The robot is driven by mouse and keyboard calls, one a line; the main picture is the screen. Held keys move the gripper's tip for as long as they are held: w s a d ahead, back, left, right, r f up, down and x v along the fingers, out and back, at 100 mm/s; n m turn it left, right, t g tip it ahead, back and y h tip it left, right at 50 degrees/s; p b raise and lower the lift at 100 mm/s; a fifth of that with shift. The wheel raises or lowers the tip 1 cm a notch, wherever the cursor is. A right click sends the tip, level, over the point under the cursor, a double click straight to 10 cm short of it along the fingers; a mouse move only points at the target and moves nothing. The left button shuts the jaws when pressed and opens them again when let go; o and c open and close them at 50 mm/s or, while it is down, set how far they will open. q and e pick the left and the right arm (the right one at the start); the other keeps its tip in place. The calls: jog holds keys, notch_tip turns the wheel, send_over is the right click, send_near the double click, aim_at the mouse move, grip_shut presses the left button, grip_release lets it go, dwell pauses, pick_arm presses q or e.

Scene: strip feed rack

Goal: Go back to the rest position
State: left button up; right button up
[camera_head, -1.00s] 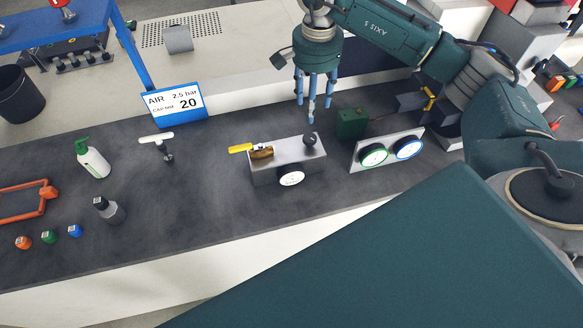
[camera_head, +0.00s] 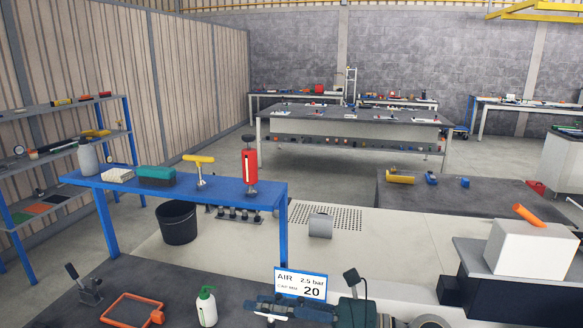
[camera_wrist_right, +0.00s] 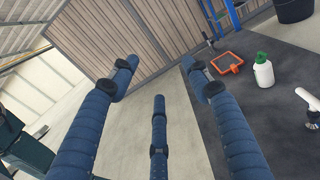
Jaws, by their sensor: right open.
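My right gripper (camera_head: 262,308) is at the bottom edge of the head view, its blue fingers pointing left over the dark bench. In the right wrist view its three fingers (camera_wrist_right: 159,75) are spread apart with nothing between them. My left gripper is in neither view. The white spray bottle with a green top (camera_head: 206,306) stands just left of the right gripper. It also shows in the right wrist view (camera_wrist_right: 264,72), beside the orange frame (camera_wrist_right: 230,64).
A blue raised shelf (camera_head: 222,190) holds a red bottle-like item (camera_head: 249,166) and a green brush-like block (camera_head: 156,175). A white box (camera_head: 530,247) is at right. Open floor shows in the wrist view.

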jog(key=w+d+r+m+t+h, duration=0.35)
jog(key=d+m+t, duration=0.35)
jog(key=m, duration=0.5)
jog(key=w+d+r+m+t+h, duration=0.2)
jog(key=w+d+m+t+h, duration=0.25)
jog(key=m+t, duration=0.6)
jog(key=s+d+f+m+g+h, duration=0.3)
jog(key=d+f+m+g+h, duration=0.45)
jog(key=d+f+m, duration=0.65)
jog(key=s+f+m+g+h, duration=0.3)
jog(key=s+f+m+g, duration=0.2)
jog(key=s+f+m, duration=0.55)
jog(key=s+f+m+g+y, duration=0.1)
jog(key=s+f+g, duration=0.2)
jog(key=s+f, duration=0.4)
jog(key=s+f+g+y, duration=0.1)
jog(key=s+f+g, duration=0.25)
jog(key=s, duration=0.65)
notch_tip(320, 180, down, 28)
jog(key=s+b, duration=0.1)
jog(key=b, duration=0.2)
jog(key=s+d+f+g+b, duration=0.1)
jog(key=s+d+f+b, duration=0.1)
jog(key=s+f, duration=1.5)
notch_tip(320, 180, down, 4)
jog(key=shift+s+d+r+g, duration=0.2)
jog(key=shift+s+d+g, duration=0.05)
jog(key=shift+s+g, duration=0.15)
